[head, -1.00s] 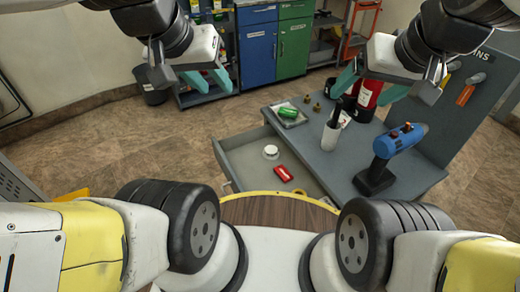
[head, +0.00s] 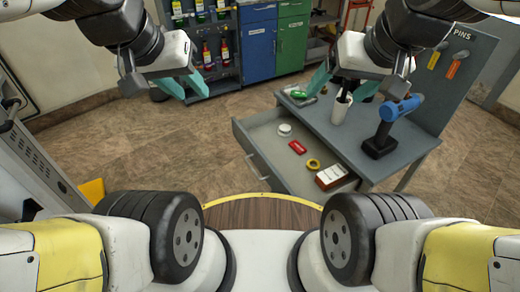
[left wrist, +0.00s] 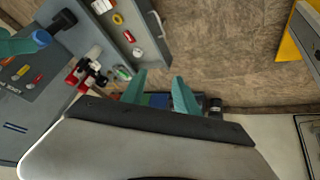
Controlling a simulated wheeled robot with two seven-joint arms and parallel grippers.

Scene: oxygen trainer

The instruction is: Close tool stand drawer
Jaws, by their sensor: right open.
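The grey tool stand (head: 412,153) stands at the right in the head view, its drawer pulled open toward the left. The drawer front (head: 262,170) with its handles faces left, apart from both grippers. The open drawer also shows in the left wrist view (left wrist: 152,32). My left gripper (head: 190,88) is open and empty, up and left of the drawer; its teal fingers (left wrist: 158,94) are spread in the left wrist view. My right gripper (head: 342,85) is open above the far part of the stand top, its fingers partly overlapping the things there.
The drawer holds a white roll (head: 285,129), a red item (head: 297,147), a yellow ring (head: 313,164) and a box (head: 331,177). A white cup (head: 340,110) and a blue drill (head: 388,127) stand on top. Floor left of the drawer (head: 150,150) is clear.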

